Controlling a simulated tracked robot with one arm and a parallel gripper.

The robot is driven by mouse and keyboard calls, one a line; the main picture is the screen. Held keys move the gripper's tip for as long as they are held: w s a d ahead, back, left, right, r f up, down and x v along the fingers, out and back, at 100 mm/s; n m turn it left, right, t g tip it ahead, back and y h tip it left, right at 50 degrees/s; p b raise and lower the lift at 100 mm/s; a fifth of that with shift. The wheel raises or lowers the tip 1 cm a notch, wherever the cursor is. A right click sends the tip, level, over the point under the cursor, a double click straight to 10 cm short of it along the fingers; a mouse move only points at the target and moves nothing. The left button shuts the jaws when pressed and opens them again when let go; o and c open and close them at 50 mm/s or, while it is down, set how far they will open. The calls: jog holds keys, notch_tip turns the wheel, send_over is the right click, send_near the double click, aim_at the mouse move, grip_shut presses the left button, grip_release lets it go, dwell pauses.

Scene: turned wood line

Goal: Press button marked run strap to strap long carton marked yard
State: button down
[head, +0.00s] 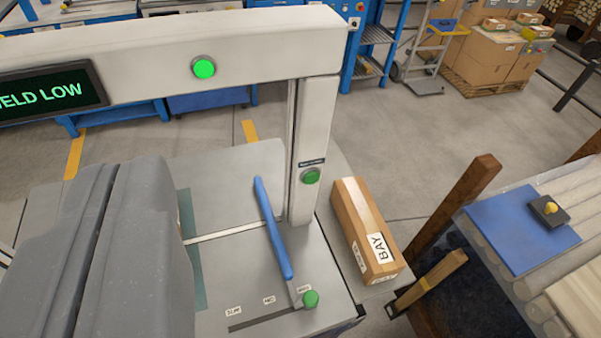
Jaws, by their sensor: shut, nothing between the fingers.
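The strapping machine has a pale arch (160,38) over a grey table (238,165). A green button (310,176) sits on the arch's right column, under a small dark label too small to read. A long brown carton (351,222) lies right of the column; its top label reads "BAY", and its side labels are not legible. I see no "yard" marking. My gripper (125,165), two thick grey fingers at the lower left, is shut and empty, left of the column and apart from the button. It hides part of the table.
A green lamp (204,68) is lit beside a display (52,90) reading "ELD LOW", cut off at left. A wooden-posted rack (470,195) with a blue sheet (510,228) is at right.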

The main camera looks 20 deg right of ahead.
jog(key=n+g+h+p, duration=0.2)
jog(key=n+g+p, duration=0.35)
jog(key=n, duration=0.25)
send_near(311, 178)
jog(key=s+a+f+v, duration=0.1)
jog(key=v, duration=0.5)
jog(key=d+f+n+g+p, duration=0.1)
jog(key=d+f+n+p, duration=0.1)
jog(key=f, duration=0.6)
jog(key=shift+d+f, duration=0.4)
jog(key=shift+d, duration=0.5)
jog(key=shift+w, duration=0.1)
jog(key=w+p, duration=0.2)
jog(key=w, duration=0.6)
jog(key=shift+w+p, duration=0.3)
jog(key=shift+w, duration=0.1)
jog(key=shift+w+a, duration=0.1)
jog(key=shift+a, duration=0.05)
